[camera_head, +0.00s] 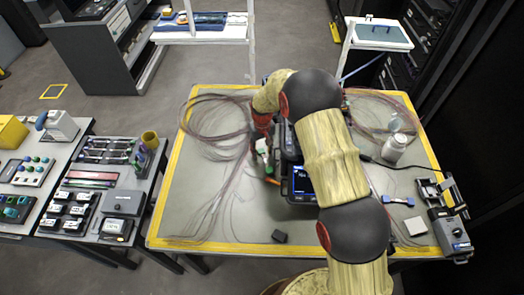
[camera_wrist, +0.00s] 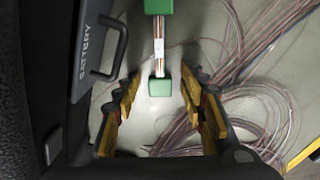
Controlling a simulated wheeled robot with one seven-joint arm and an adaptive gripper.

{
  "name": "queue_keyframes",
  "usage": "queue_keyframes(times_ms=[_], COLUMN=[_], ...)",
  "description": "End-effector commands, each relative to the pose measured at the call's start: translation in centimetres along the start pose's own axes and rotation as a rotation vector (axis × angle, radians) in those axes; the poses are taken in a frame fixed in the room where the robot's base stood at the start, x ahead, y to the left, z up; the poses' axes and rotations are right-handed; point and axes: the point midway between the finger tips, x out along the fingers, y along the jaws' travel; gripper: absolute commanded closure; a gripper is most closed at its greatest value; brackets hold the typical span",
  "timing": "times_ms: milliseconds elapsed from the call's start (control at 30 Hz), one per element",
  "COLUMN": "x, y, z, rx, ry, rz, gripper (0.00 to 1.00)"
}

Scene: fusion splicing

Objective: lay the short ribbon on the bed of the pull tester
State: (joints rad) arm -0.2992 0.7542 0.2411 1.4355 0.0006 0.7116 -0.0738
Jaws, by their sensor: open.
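A short flat ribbon (camera_wrist: 158,48) of several coloured strands, with a green block at each end, lies in the wrist view. My gripper (camera_wrist: 158,105) is open around the near green block (camera_wrist: 160,87), with a finger on each side and visible gaps. It looks empty. In the head view my gripper (camera_head: 262,138) is at the left side of the dark splicer, mostly hidden by my arm. The pull tester (camera_head: 447,231) appears to be the grey device at the mat's right edge. A small blue-ended piece (camera_head: 398,200) lies left of it.
The splicer (camera_head: 301,185) stands mid-mat, partly behind my arm; its dark side (camera_wrist: 95,50) is close left of my gripper. Loose fibre coils (camera_wrist: 235,110) lie to the right in the wrist view.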

Motion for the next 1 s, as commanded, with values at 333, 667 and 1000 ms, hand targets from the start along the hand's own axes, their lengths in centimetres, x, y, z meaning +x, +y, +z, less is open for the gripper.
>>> queue_keyframes(times_ms=[333, 667, 1000], x=[-1.3, -7.8, -12.0], y=[0.0, 0.0, 0.0], z=[-0.1, -0.1, 0.0], rx=[0.000, 0.000, 0.000], ry=[0.003, 0.003, 0.000], rz=[0.000, 0.000, 0.000], gripper=[0.59, 0.59, 0.59])
